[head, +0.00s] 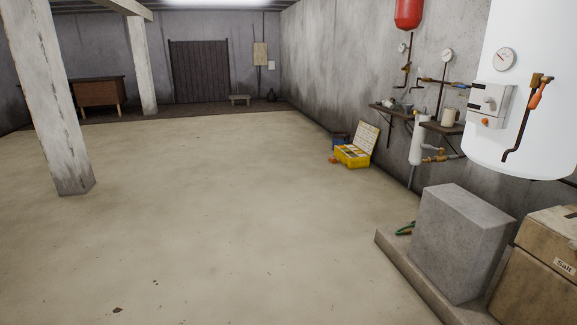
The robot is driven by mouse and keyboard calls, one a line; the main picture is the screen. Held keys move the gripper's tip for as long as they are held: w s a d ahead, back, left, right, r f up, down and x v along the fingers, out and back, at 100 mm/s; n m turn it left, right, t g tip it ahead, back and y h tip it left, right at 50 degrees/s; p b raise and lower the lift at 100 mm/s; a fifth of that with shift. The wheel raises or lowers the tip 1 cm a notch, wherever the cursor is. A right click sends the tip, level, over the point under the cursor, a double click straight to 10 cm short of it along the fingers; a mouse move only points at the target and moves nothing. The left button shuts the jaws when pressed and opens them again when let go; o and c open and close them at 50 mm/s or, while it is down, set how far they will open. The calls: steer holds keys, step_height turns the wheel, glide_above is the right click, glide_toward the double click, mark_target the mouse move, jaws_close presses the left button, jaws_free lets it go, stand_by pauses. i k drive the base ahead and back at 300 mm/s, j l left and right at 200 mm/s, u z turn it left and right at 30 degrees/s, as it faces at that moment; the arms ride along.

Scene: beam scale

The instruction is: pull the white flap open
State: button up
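A white box (479,117) with a pale knob or handle on its front is mounted on the large white tank (540,60) at the upper right of the head view. It is the likeliest place of the white flap, but I cannot make out a separate flap edge or hinge. Its front looks closed. My gripper is not in view.
A grey block (465,240) and cardboard boxes (535,285) stand on a low ledge below the tank. Pipes and small shelves (443,128) line the right wall. An open yellow toolbox (352,157) lies farther back. The floor at left and middle is mostly clear, with a pillar (50,100) at left.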

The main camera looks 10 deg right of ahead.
mark_target(486, 99)
steer(key=i+z, duration=0.3)
steer(key=i, duration=0.6)
steer(key=i+j+z, duration=0.25)
steer(key=i, duration=0.7)
steer(key=l, duration=0.1)
